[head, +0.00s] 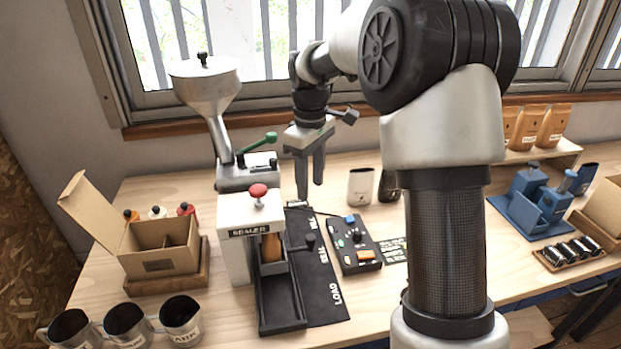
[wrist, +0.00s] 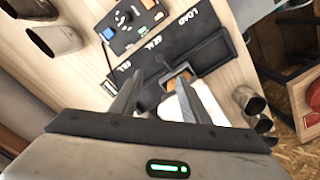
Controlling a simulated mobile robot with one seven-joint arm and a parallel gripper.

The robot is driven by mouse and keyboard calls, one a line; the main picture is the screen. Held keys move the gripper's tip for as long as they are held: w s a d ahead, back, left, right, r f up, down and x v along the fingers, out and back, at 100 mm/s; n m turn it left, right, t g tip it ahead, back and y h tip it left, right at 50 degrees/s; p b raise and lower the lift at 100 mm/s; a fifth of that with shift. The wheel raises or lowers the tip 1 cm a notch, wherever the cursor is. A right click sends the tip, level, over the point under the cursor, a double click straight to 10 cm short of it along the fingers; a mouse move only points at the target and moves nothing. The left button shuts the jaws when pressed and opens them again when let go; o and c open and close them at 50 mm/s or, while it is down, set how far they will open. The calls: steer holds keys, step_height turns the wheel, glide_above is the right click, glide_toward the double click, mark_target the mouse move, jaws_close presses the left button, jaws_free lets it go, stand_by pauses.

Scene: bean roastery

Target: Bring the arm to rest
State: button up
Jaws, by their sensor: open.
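My gripper (head: 310,190) hangs from my raised arm above the back of the table, pointing down, just right of the sealer (head: 238,232). Its two fingers are apart with nothing between them. In the wrist view, my gripper (wrist: 158,82) is also open and empty, above the black track marked LOAD and SEAL. A brown pouch (head: 271,247) stands in the sealer's black carriage, apart from my gripper. Part of it shows in the wrist view (wrist: 178,80) by the right finger.
A hopper (head: 205,85) rises left of my gripper. A button panel (head: 352,243) and a pale cup (head: 360,186) stand to its right. An open carton (head: 160,248) and several metal cups (head: 125,325) are at left. Blue fixtures (head: 535,200) stand at right.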

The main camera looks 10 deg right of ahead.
steer(key=shift+r, duration=0.15)
steer(key=s+r+m+t+p, duration=0.2)
steer(key=s+r+m+t, duration=0.15)
steer(key=s+r, duration=0.95)
steer(key=s+m+t+p, duration=0.1)
steer(key=s+m, duration=0.4)
steer(key=s, duration=1)
steer(key=shift+d+f+t+p, duration=0.25)
steer(key=shift+t+p, duration=0.15)
steer(key=shift+t, duration=0.15)
